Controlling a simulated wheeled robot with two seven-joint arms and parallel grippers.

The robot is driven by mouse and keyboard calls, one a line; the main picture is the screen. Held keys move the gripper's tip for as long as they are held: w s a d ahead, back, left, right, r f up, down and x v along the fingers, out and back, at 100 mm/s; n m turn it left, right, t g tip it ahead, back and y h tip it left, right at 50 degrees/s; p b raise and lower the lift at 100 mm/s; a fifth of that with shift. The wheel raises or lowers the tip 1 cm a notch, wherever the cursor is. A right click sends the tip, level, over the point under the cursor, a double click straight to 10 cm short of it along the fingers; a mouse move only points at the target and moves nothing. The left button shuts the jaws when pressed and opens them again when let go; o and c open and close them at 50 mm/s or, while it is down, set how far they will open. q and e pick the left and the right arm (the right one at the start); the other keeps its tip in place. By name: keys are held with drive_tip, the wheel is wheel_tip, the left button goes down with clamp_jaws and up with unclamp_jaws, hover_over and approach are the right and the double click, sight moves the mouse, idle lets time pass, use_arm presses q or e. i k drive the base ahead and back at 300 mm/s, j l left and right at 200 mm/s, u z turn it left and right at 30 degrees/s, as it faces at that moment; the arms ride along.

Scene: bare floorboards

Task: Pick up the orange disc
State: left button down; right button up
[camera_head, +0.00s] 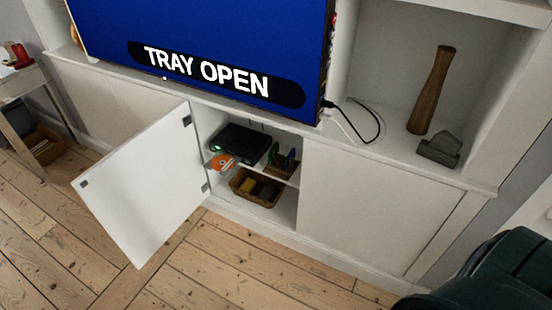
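The orange disc (223,163) sits low in front of the black disc player (240,143), on what seems to be its slid-out tray. The tray itself is too small to make out clearly. The player, with a small green light, stands on the upper shelf inside the open white cabinet. The screen above reads "TRAY OPEN". Neither of my grippers is in view.
The cabinet door (143,187) stands swung open to the left of the disc. A wicker basket (257,187) sits below the shelf. A dark green object (490,275) fills the lower right corner. Floorboards in front are clear.

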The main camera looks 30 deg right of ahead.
sight(222, 163)
drive_tip(key=i+z, duration=0.2)
drive_tip(key=i, duration=0.35)
drive_tip(key=i+j+z, duration=0.25)
drive_tip(key=i, duration=0.35)
drive_tip(key=i+j+z, duration=0.2)
drive_tip(key=i, duration=0.35)
